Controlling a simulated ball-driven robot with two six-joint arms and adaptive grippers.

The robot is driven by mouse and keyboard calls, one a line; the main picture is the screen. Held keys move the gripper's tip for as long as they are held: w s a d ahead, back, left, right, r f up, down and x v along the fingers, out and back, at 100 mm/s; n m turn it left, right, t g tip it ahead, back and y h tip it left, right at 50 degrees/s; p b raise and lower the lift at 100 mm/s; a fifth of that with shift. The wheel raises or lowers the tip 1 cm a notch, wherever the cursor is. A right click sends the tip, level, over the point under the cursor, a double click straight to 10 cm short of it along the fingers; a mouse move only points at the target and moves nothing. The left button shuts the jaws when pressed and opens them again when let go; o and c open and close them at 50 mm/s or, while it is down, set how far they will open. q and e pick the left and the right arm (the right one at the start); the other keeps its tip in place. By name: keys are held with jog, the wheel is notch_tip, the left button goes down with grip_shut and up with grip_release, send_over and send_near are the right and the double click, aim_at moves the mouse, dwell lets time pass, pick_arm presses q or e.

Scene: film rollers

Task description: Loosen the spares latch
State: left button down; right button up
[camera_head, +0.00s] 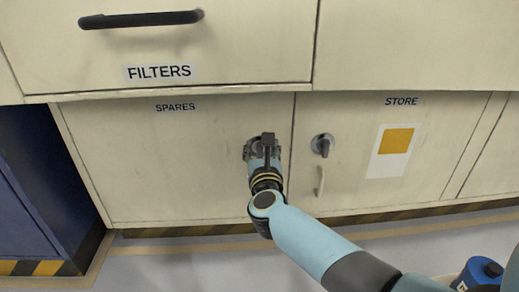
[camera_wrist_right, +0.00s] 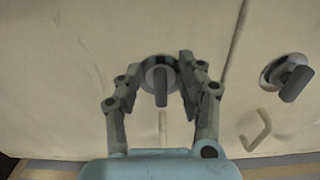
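The spares door (camera_head: 165,165) is a cream lower cabinet door labelled SPARES, and it is shut. Its latch (camera_wrist_right: 160,84), a round metal plate with a grey turn-handle pointing down, shows in the right wrist view. My right gripper (camera_head: 262,146) is at this latch and hides most of it in the head view. In the right wrist view the gripper (camera_wrist_right: 159,72) is open, with one finger on each side of the turn-handle. The right finger looks closer to it; I cannot tell whether it touches. My left gripper is not in view.
The store door right of it has a similar latch (camera_head: 322,145), a pale pull handle (camera_head: 321,181) and a yellow-and-white notice (camera_head: 395,142). A FILTERS drawer (camera_head: 240,40) with a black handle is above. A blue canister (camera_head: 480,274) stands at the lower right.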

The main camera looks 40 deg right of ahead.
grip_shut()
dwell(0.3)
